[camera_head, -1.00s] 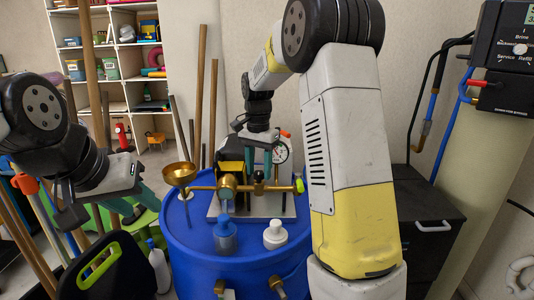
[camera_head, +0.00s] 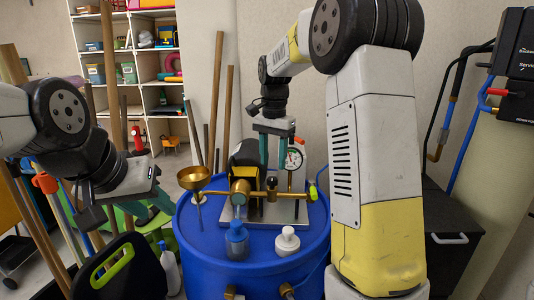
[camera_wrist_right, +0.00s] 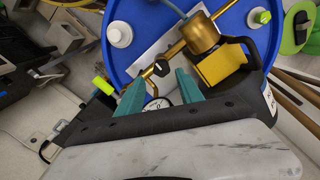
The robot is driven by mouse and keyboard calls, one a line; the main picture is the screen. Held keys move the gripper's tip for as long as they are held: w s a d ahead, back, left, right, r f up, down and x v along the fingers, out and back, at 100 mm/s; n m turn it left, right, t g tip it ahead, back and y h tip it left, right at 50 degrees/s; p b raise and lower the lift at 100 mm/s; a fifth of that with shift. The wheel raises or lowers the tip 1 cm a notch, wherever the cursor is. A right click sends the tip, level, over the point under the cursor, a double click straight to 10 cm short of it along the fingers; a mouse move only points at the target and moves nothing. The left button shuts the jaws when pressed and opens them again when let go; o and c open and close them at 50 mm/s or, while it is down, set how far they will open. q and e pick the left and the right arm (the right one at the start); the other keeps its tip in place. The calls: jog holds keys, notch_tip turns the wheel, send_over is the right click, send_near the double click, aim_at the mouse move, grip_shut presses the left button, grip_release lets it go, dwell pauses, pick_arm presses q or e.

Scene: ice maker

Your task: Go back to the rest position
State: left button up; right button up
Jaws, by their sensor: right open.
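My right gripper (camera_head: 273,152) is open and empty, its teal fingers pointing down above the back of the brass valve assembly (camera_head: 240,192) on the blue drum (camera_head: 210,262). In the right wrist view the same gripper (camera_wrist_right: 158,90) has its fingers apart, with the brass pipework (camera_wrist_right: 200,35) beyond them and nothing between them. My left gripper (camera_head: 135,205) hangs at the left over the clutter beside the drum. I see no object held in it, but its jaw gap is unclear.
Wooden poles (camera_head: 216,100) rise behind. A black container (camera_head: 120,270) is below my left gripper. A dark cabinet (camera_head: 453,220) stands right.

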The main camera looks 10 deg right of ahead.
jog(key=s+d+r+n+t+y, duration=0.1)
jog(key=s+r+n+t, duration=0.15)
jog(key=s, duration=0.45)
jog(key=s+d+r+n+t+y, duration=0.1)
jog(key=s+r+n, duration=0.15)
jog(key=s, duration=0.45)
jog(key=s+f+n+t, duration=0.1)
jog(key=s+n+t, duration=0.1)
jog(key=s, duration=0.9)
jog(key=shift+s+f+n, duration=0.25)
jog(key=shift+s+n, duration=0.05)
jog(key=shift+n, duration=0.4)
